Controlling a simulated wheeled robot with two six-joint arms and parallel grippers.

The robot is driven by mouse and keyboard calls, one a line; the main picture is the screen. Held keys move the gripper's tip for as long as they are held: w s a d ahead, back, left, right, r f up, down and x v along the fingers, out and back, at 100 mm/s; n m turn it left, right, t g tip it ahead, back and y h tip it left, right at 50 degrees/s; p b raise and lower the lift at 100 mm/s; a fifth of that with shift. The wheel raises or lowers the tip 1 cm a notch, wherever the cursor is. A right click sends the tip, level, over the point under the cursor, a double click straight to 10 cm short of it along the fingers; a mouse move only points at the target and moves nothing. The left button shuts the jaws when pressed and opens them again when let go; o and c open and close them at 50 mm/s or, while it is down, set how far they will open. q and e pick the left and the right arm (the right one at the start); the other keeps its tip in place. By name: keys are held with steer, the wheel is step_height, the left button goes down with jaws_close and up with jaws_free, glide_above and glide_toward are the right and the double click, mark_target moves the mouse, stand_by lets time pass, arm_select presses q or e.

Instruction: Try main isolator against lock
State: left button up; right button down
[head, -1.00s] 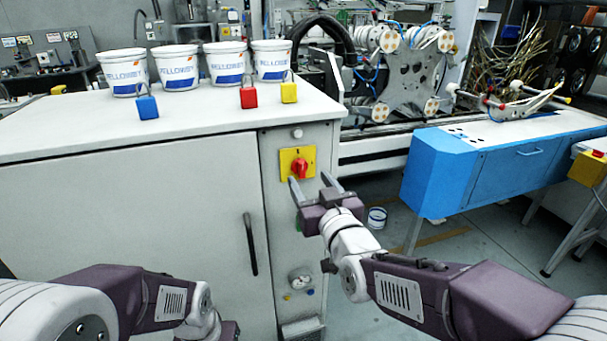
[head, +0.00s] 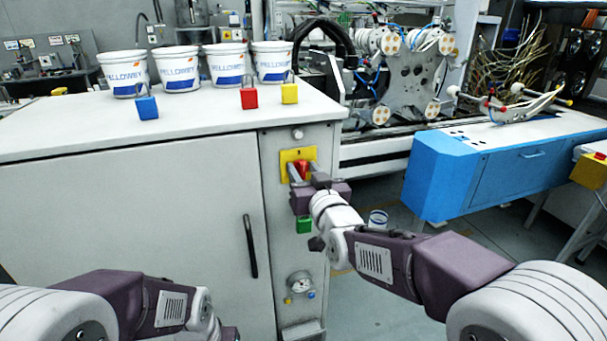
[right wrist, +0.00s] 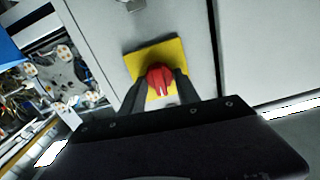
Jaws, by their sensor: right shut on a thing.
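The main isolator is a red rotary handle (head: 302,168) on a yellow plate (head: 286,156), on the narrow front panel of the grey cabinet. My right gripper (head: 301,175) is at the plate, shut on the red handle. In the right wrist view the red handle (right wrist: 159,80) sits between the two dark fingers, with the yellow plate (right wrist: 140,60) behind. A green padlock (head: 304,225) shows just below the gripper; its shackle is hidden by the gripper. My left arm is at the bottom left, its fingers out of view.
The cabinet top (head: 205,118) carries blue (head: 147,107), red (head: 249,98) and yellow (head: 290,93) padlocks and several white buckets (head: 179,68). A black door handle (head: 250,246) and a gauge (head: 300,282) are on the front. A blue machine table (head: 480,165) stands right.

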steer(key=shift+m, duration=0.5)
steer(key=c, duration=0.9)
jaws_free()
steer(key=v, duration=0.9)
